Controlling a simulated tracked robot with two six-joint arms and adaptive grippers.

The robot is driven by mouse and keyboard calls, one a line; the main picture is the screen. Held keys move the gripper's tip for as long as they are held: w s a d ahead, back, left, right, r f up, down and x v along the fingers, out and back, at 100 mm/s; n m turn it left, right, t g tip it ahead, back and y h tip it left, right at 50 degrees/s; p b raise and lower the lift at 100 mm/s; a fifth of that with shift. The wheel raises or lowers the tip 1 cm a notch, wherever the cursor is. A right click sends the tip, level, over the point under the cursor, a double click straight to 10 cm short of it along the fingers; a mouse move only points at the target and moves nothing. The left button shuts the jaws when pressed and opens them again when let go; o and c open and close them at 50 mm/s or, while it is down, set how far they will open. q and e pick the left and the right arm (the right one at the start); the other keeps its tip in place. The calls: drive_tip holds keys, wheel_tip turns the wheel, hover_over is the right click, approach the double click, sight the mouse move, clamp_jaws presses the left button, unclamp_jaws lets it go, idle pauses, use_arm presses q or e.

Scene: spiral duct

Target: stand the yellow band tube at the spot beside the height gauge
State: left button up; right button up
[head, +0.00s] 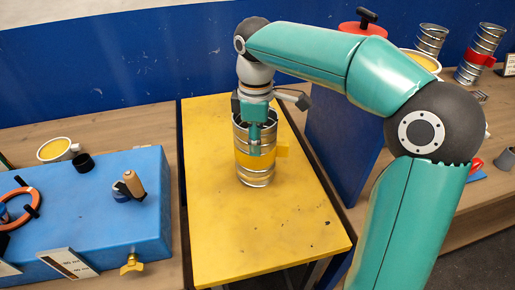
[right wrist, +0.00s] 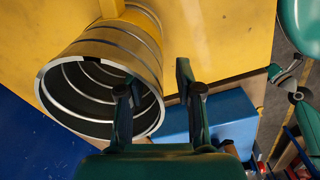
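The yellow band tube (head: 256,172) is a ribbed metal cylinder with a yellow band and a side tab. It stands upright on the yellow table. My right gripper (head: 256,138) points down at its top rim. In the right wrist view the tube's open mouth (right wrist: 62,62) shows. There the right gripper (right wrist: 158,100) is open, one finger over the tube's opening and the other outside, with the wall between them and gaps showing. What looks like my left gripper (right wrist: 287,80) is small at the right edge; its finger state is unclear. I cannot identify the height gauge.
The yellow table (head: 290,235) is clear in front of the tube. A blue box (head: 100,215) with a wooden-handled tool and a yellow wing knob stands left. A blue panel (head: 340,150) stands right. A red-banded tube (head: 478,55) stands on the far right bench.

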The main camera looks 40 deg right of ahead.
drive_tip(key=shift+f, duration=0.25)
clamp_jaws()
drive_tip(key=shift+r, duration=0.15)
idle(0.4)
